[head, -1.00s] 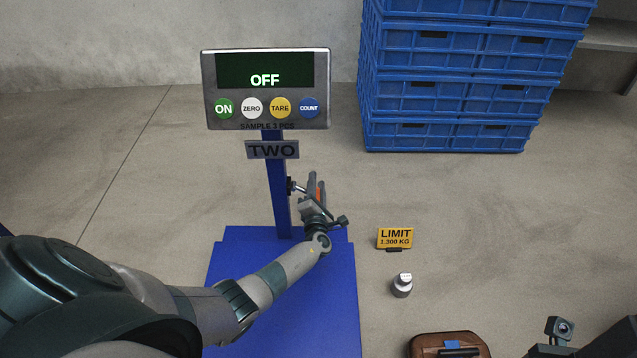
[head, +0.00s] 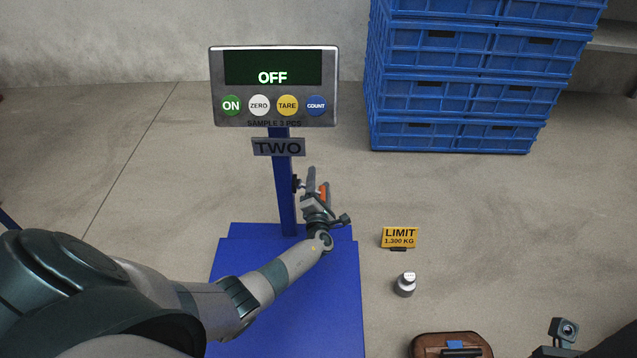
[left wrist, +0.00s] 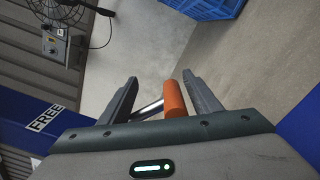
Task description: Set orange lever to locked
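The orange lever (head: 323,193) sticks out on a short metal rod from the right side of the blue scale post (head: 282,195). In the left wrist view, the orange grip (left wrist: 174,98) stands between my fingers, closer to the right-hand finger, with the shiny rod to its left. My left gripper (head: 318,180) is open around the lever, and I see no clear contact with the left-hand finger (left wrist: 120,100). Part of the lever is hidden by the gripper in the head view. My right gripper's fingers are not in view.
The scale display (head: 273,87) reads OFF above a TWO plate (head: 278,147). A yellow LIMIT sign (head: 400,236), a small metal weight (head: 405,284) and a brown case (head: 451,340) lie to the right. Blue crates (head: 455,90) stand behind. Floor between is clear.

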